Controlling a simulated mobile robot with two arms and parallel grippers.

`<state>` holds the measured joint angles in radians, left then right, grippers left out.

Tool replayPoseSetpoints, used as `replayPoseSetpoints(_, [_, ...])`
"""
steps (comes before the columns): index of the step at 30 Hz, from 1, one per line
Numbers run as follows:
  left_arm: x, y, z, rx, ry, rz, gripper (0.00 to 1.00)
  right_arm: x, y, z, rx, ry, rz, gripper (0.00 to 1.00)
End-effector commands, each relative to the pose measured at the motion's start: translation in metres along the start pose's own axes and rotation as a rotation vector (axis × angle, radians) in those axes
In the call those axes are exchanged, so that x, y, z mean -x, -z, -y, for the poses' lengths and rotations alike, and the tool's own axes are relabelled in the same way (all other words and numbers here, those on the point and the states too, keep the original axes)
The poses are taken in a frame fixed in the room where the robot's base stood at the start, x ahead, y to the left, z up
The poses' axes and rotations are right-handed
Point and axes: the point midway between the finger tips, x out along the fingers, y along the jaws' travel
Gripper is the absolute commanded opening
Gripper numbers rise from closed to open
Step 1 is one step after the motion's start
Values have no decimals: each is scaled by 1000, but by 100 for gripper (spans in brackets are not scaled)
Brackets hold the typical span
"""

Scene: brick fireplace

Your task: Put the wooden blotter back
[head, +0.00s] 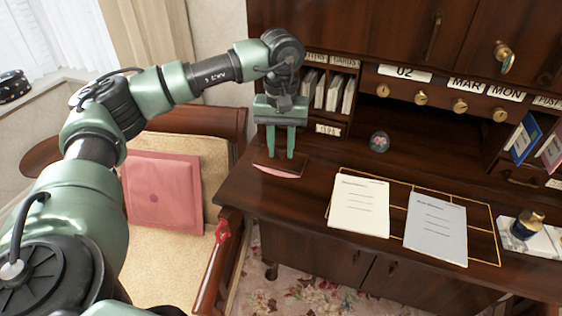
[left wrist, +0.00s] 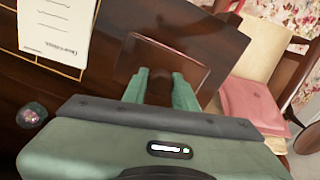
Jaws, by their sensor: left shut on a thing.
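My left gripper (head: 281,156) points down over the left end of the wooden desk (head: 240,185). It is shut on the wooden blotter (head: 282,166), a small dark brown piece with a pale pink underside. In the left wrist view the blotter shows as a brown plate (left wrist: 188,60) ahead of the left gripper (left wrist: 158,73), whose fingers hide part of its middle. The blotter is at or just above the desk top; I cannot tell whether it touches. My right gripper is not in view.
A glass ball (head: 380,141) stands behind. A dark bottle (head: 526,225) is at the right. A chair with a pink cushion (head: 163,190) stands left.

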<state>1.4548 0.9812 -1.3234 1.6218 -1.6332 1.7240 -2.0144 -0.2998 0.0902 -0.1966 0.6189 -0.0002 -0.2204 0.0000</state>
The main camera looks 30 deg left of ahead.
Motion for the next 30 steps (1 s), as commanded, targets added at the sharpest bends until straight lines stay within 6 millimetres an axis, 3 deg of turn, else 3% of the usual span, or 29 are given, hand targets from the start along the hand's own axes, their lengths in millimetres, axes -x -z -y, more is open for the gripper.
replayPoseSetpoints(15, [-60,-1,0,0,-1,1,0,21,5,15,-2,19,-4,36])
replayPoseSetpoints(27, [-69,0,-1,-1,-2,-1,0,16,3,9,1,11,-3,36])
replayPoseSetpoints(28, [-69,0,-1,-1,-2,-1,30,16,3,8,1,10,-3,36])
replayPoseSetpoints(30, [-68,0,-1,-1,-2,-1,49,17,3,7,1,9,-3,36])
